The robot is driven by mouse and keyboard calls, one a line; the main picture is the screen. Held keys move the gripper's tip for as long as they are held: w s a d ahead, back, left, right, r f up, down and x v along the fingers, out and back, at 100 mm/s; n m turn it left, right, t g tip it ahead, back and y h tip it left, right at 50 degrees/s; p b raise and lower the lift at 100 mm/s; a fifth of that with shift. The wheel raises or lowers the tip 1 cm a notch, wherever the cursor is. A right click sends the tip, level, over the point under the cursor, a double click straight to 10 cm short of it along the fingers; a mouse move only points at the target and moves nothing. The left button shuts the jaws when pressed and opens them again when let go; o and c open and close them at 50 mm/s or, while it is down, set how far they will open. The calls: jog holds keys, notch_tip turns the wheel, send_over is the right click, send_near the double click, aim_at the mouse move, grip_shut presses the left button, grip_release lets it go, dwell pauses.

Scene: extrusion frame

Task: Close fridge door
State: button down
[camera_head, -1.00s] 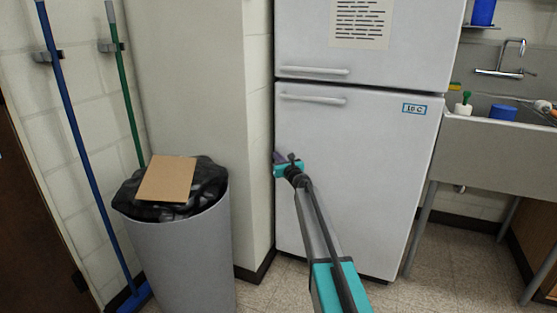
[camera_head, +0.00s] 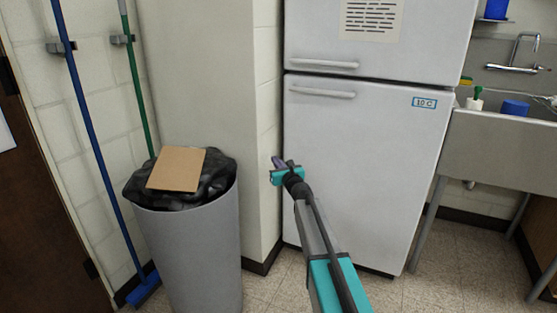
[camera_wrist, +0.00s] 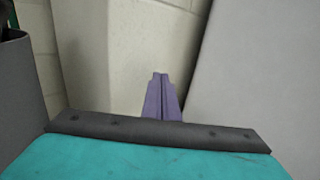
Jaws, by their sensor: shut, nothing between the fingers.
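The white fridge (camera_head: 375,150) stands right of the wall column in the head view. Its lower door (camera_head: 365,180) and upper freezer door (camera_head: 430,35) both look flush with the body. The lower door's handle (camera_head: 322,93) is a horizontal bar at its upper left. My gripper (camera_head: 277,162) is shut and empty, just left of the lower door's left edge, in front of the column. In the wrist view the purple fingers (camera_wrist: 161,95) are together, pointing at the pale wall, with the grey-white fridge surface (camera_wrist: 255,80) to their right. Contact cannot be told.
A grey bin (camera_head: 190,245) with a black bag and cardboard (camera_head: 177,169) stands left of the column. A blue broom (camera_head: 98,150) and a green pole (camera_head: 135,85) hang on the wall. A steel sink (camera_head: 500,130) stands to the right. Some tiled floor is clear.

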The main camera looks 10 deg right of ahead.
jog(key=shift+s+a, duration=0.6)
jog(key=shift+s, duration=0.1)
jog(key=shift+r, duration=0.1)
